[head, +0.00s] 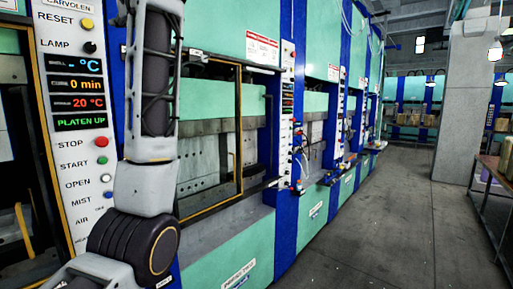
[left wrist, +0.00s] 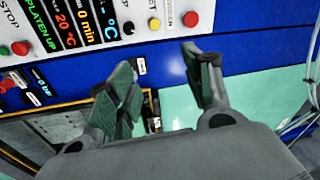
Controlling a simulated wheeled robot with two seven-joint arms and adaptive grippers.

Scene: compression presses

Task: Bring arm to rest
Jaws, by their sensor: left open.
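My left arm (head: 150,150) rises from the bottom left of the head view, in front of the near press, and runs out at the top edge. My left gripper (left wrist: 163,85) shows only in the left wrist view. Its two green-padded fingers are apart with nothing between them. Behind the fingers are the press's blue frame (left wrist: 162,65) and its white control panel (left wrist: 60,32), which appears upside down. I cannot tell the exact gap to the panel. The right gripper is in neither view.
The control panel (head: 68,17) stands left of my arm, with buttons and a "PLATEN UP" display (head: 80,123). A row of green and blue presses (head: 250,245) runs back along the left. The grey floor (head: 385,225) is clear in the aisle. A pillar (head: 468,100) and a table (head: 489,165) stand at right.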

